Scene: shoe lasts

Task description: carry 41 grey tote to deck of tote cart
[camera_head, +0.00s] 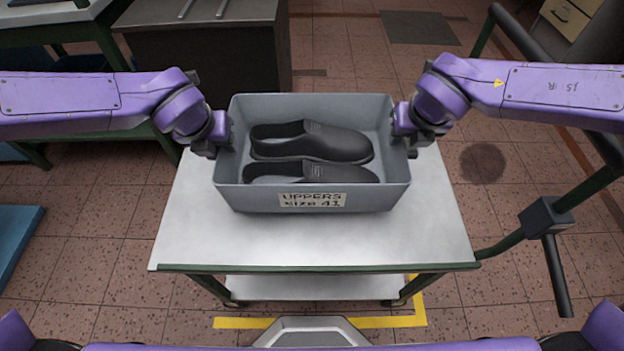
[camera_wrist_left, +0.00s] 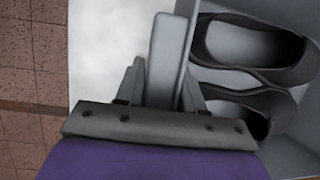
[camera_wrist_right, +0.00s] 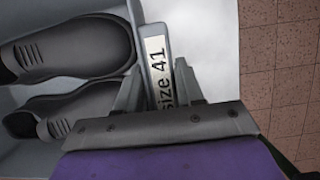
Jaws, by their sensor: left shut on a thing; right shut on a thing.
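The grey tote (camera_head: 385,198) holds two black shoe uppers and has a front label (camera_head: 312,200) reading "UPPERS size 41". It is level over the middle of the tote cart's pale deck (camera_head: 310,245); I cannot tell whether its base touches the deck. My left gripper (camera_head: 224,138) is shut on the tote's left wall, whose rim (camera_wrist_left: 166,50) runs between the fingers in the left wrist view. My right gripper (camera_head: 402,136) is shut on the right wall, also seen between the fingers (camera_wrist_right: 160,95) in the right wrist view. The tote's underside is hidden.
The cart has green edges and a lower shelf (camera_head: 310,287). Yellow floor tape (camera_head: 243,323) lies at its near side. A dark cabinet (camera_head: 210,60) stands behind it. Green and black tubular framing (camera_head: 556,275) is at the right. Bare deck shows left, right and in front of the tote.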

